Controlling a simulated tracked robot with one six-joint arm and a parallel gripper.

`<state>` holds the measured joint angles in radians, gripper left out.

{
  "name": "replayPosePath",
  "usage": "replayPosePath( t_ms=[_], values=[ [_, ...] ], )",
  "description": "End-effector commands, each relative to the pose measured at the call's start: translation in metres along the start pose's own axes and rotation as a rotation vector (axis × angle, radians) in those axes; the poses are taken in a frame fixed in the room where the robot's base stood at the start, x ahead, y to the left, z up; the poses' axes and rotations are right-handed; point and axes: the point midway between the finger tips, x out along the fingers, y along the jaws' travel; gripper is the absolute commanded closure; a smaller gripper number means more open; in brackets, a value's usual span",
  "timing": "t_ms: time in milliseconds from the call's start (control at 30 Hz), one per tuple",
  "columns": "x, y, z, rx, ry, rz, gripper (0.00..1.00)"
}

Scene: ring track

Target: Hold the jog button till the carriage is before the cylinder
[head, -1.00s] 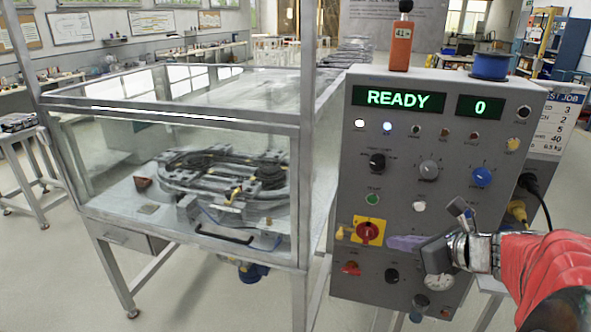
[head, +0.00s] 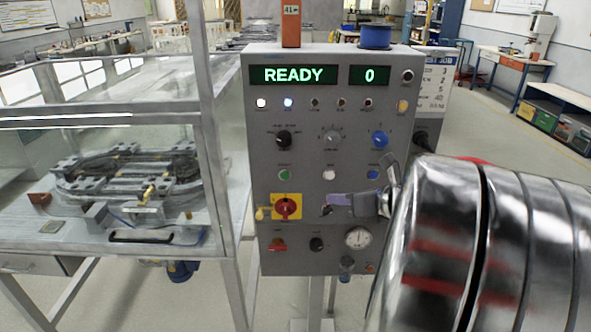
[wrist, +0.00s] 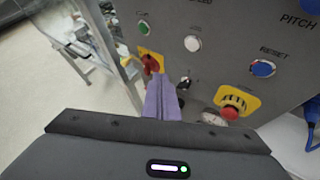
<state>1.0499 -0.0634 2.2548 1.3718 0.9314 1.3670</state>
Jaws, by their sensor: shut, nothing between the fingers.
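The control panel (head: 262,130) stands right of the glazed cabinet, its display (head: 293,75) reading READY and 0. A row holds a green button (head: 284,174), a white button (head: 329,175) and a blue button (head: 373,174). In the wrist view, the blue button (wrist: 263,68) is labelled RESET; the white button's (wrist: 193,43) label is not legible. My gripper (head: 338,200) is shut and empty, its purple fingers (wrist: 162,100) below the white button and apart from it. The ring track (head: 125,175) shows behind glass; I cannot tell carriage from cylinder there.
A red rotary switch (head: 287,207) on a yellow plate is left of my fingers. In the wrist view, a red mushroom button (wrist: 230,112) is to their right. Knobs (head: 283,139) and a gauge (head: 358,238) crowd the panel. A cabinet post (head: 207,150) stands left.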

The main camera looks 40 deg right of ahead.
Motion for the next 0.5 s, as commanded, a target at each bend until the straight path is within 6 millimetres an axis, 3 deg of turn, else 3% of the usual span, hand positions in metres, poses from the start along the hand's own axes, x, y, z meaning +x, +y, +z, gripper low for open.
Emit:
replayPosePath(
  t_ms=[500],
  values=[
    [0.038, -0.028, 0.027, 0.001, 0.0, 0.001, 1.0]
  ],
)
